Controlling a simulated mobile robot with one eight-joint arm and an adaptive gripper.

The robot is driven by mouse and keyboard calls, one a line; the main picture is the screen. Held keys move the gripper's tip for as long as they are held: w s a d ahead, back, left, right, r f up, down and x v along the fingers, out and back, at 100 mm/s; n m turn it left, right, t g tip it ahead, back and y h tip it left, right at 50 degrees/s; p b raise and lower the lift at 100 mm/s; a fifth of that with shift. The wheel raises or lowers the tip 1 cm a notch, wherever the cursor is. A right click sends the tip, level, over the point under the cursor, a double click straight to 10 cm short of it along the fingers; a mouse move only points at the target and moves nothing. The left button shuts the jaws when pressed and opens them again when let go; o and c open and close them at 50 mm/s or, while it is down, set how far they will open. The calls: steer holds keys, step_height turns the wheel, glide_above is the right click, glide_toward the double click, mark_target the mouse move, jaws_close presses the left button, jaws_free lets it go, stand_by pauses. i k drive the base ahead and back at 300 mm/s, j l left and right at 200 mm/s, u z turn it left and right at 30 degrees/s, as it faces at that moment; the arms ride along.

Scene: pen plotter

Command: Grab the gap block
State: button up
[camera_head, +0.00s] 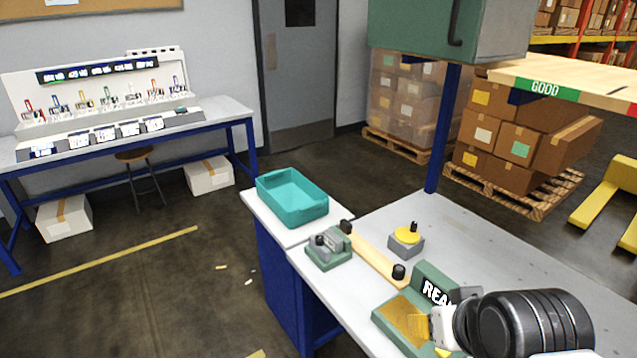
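Nothing in view is labelled as the gap block, so I cannot tell for sure which object it is. A small grey block with a yellow disc and black knob (406,238) stands alone on the grey workbench (440,225). A green stand (432,278) with partly hidden white lettering, "REA", stands at the bench front, with a brass-coloured plate (402,318) before it. My gripper (432,327) is low at the lower right, beside this stand, partly hidden by my black wrist. Yellow parts show near its fingers; whether it holds anything is unclear.
A green fixture with knobs (329,250) and a wooden bar (372,256) lie left of the grey block. A teal bin (291,198) sits on the side table. A green cabinet (410,25) and a shelf marked GOOD (570,85) overhang the bench.

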mark_target(333, 242)
steer(key=i+j, duration=0.85)
steer(key=i+l+z, duration=0.05)
